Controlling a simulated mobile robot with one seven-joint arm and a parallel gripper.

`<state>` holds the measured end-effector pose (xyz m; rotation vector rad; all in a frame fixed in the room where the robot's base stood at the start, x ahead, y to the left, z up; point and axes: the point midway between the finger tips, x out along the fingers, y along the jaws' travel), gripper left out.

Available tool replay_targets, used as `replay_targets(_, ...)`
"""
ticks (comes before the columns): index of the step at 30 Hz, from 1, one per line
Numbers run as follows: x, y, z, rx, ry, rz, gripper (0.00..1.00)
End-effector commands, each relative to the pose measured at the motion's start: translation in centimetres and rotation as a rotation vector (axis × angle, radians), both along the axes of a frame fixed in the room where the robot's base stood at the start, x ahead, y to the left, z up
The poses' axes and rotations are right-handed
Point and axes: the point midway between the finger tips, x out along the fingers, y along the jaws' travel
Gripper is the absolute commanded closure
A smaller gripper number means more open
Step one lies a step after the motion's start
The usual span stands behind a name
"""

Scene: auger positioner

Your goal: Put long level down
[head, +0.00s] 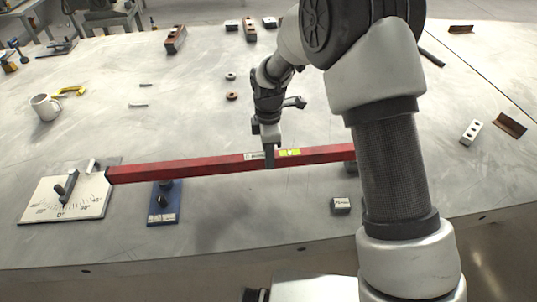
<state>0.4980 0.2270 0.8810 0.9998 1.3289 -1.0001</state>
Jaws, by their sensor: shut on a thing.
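The long level (200,168) is a red bar with a yellow vial window near its middle. It runs almost straight across the front half of the table in the head view. Its left end is beside a white angle plate with a dial. Its right end is hidden behind my arm. My gripper (269,158) points down and is shut on the level near the window. A soft dark shadow lies on the table below the bar, so it seems to be a little above the surface; the exact gap is hard to tell.
The white angle plate (66,199) and a blue block (164,203) with a black knob stand at the front left. A small grey block (341,205) sits front centre. A mug (45,107) and yellow clamp (70,91) are at left. The middle of the table is mostly clear.

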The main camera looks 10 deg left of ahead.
Motion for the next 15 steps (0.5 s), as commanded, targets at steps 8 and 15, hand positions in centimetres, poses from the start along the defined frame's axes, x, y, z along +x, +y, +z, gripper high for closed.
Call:
replay_targets(8, 0.07, 0.03, -0.62, 0.001, -0.002, -0.001, 1.00)
replay_targets(15, -0.01, 0.00, -0.67, 0.000, 0.000, -0.001, 0.55)
